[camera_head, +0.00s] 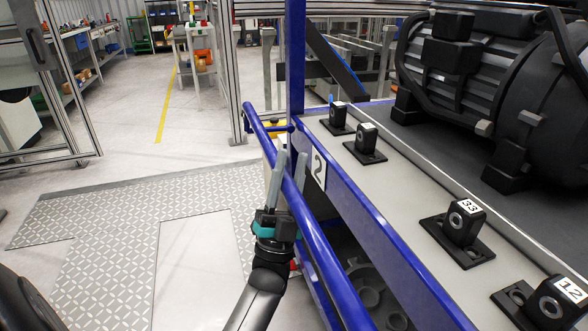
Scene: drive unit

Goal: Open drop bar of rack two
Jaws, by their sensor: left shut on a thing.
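Rack two is the grey and blue rack with a "2" label (318,170) on its side. Its drop bar (322,252) is a blue round tube running along the rack's left side, from the far corner down to the bottom edge of the view. My left gripper (291,156) comes up from below, with its two pale fingers on either side of the bar, shut on it. The fingers hide a short piece of the bar. My right gripper is not in view.
A blue upright post (295,60) stands at the rack's far end. A large black motor (490,75) sits on the rack, near several black mounting blocks. Metal floor plates (105,235) lie left of the bar, with open floor beyond. A framed glass panel stands far left.

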